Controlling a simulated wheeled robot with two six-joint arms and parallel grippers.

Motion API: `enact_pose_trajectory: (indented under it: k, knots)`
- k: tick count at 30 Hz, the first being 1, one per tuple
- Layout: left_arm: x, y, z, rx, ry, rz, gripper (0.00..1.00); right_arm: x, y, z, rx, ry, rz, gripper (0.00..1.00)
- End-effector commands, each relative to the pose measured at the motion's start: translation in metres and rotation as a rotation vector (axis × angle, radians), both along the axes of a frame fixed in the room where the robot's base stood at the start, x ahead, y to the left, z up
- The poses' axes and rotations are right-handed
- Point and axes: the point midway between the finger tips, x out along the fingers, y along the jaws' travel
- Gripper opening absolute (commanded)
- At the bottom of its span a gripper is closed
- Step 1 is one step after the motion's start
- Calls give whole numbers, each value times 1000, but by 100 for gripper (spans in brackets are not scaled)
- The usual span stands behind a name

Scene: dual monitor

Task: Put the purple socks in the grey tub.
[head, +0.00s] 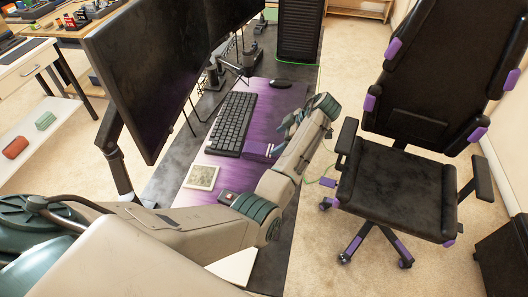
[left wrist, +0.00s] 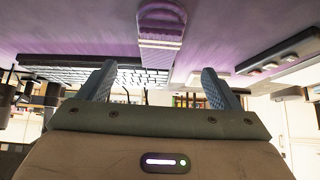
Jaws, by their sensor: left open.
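The purple socks (head: 257,148) lie on the purple desk mat beside the near end of the keyboard, partly beside my left arm. In the left wrist view they show as a folded purple bundle (left wrist: 160,22) with a pale ribbed end, ahead of the fingers. My left gripper (head: 288,126) is over the right edge of the desk, close to the socks. Its two blue-grey fingers are apart with nothing between them in the left wrist view (left wrist: 158,80). I cannot make out a grey tub in either view. My right gripper is out of view.
A black keyboard (head: 233,122) and mouse (head: 280,84) lie on the mat. A pale square item (head: 201,177) and a small dark device (head: 228,197) are nearer. Large monitors (head: 150,75) stand left. A black office chair (head: 395,185) stands right of the desk.

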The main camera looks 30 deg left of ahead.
Motion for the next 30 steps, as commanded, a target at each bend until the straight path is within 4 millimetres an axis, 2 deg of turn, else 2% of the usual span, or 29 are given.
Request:
enact_pose_trajectory:
  k: [3, 11, 18, 27, 30]
  knots:
    - [-4, 14, -14, 2, 3, 2, 85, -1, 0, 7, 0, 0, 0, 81]
    - [-8, 33, -35, 2, 3, 2, 85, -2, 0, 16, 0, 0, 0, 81]
    - [-12, 54, -62, 1, 1, 1, 85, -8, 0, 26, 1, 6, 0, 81]
    - [-13, 57, -68, -1, -1, 1, 85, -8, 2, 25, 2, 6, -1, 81]
    - [-13, 57, -67, 0, -1, 1, 68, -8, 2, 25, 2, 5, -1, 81]
